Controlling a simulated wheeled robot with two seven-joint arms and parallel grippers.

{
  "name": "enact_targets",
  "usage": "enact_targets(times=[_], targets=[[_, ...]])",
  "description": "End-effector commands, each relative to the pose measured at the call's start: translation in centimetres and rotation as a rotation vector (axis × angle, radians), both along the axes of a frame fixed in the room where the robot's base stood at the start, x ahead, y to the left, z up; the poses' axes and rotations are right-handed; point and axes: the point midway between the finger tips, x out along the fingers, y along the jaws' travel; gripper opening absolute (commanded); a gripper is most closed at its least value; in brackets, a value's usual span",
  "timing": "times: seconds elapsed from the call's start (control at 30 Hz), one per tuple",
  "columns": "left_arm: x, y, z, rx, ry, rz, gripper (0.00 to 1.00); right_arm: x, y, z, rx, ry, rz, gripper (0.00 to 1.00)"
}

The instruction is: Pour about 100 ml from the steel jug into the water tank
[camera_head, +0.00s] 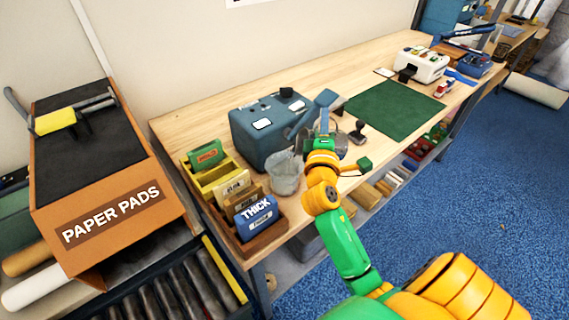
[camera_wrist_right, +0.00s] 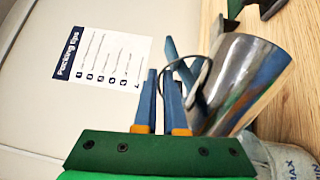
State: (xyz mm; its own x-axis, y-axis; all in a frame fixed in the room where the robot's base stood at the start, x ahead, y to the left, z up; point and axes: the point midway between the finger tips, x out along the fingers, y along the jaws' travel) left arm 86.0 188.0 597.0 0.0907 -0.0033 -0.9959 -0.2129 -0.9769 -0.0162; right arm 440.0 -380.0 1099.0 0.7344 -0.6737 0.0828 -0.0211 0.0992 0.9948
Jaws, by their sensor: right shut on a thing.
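The steel jug (camera_head: 341,147) is partly hidden behind my right gripper (camera_head: 324,128) in the head view. In the right wrist view the shiny jug (camera_wrist_right: 247,85) lies at a slant beside the blue fingers (camera_wrist_right: 163,95), which are shut on its handle. The jug is tilted, its upper end leaning toward a translucent container. That container, which looks like the water tank (camera_head: 285,175), stands on the bench just left of my gripper; part of it, lettered MAX, shows in the right wrist view (camera_wrist_right: 290,160). I cannot make out any liquid stream or level. My left gripper is out of view.
A blue-grey machine (camera_head: 262,125) stands behind the container. A wooden organizer (camera_head: 262,228) with boxes is at the front left. A stamp (camera_head: 358,132) and a green mat (camera_head: 395,108) lie to the right. The bench's back strip is clear.

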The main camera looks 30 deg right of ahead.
Motion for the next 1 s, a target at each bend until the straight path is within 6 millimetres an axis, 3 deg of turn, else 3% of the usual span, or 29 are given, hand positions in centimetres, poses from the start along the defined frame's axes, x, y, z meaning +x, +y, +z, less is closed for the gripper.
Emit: enact_targets(times=[1.0], targets=[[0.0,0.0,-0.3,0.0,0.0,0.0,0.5,0.5,1.3,0.5,-0.077,0.03,0.0,0.0]])
